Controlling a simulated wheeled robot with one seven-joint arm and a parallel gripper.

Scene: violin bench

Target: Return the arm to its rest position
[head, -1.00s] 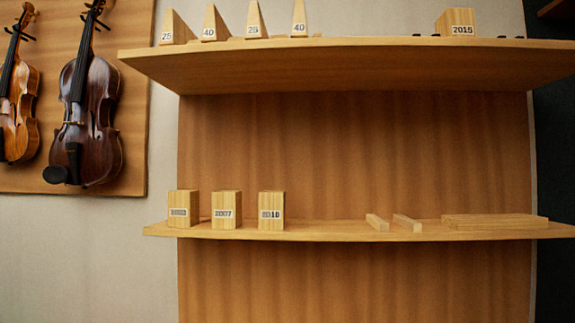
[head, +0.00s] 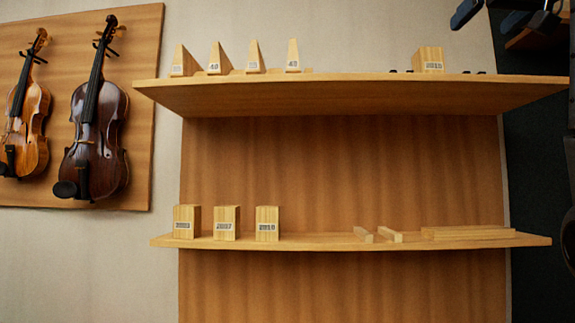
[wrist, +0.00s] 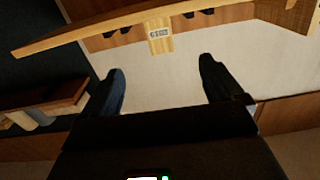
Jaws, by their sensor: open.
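My gripper (wrist: 160,82) is open and empty in the wrist view, its two dark fingers spread apart. The upper shelf (wrist: 110,32) shows past the fingers, with a labelled wooden block (wrist: 160,35) on it, apart from the gripper. In the head view my gripper (head: 500,14) shows only in part, as dark fingers at the top right edge. More of my dark arm shows at the right edge.
The upper shelf (head: 330,98) holds several labelled wedges and a 2015 block (head: 429,60). The lower shelf (head: 320,243) holds three labelled blocks, two short strips and flat boards (head: 468,233). Two violins (head: 93,135) hang on a panel at the left.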

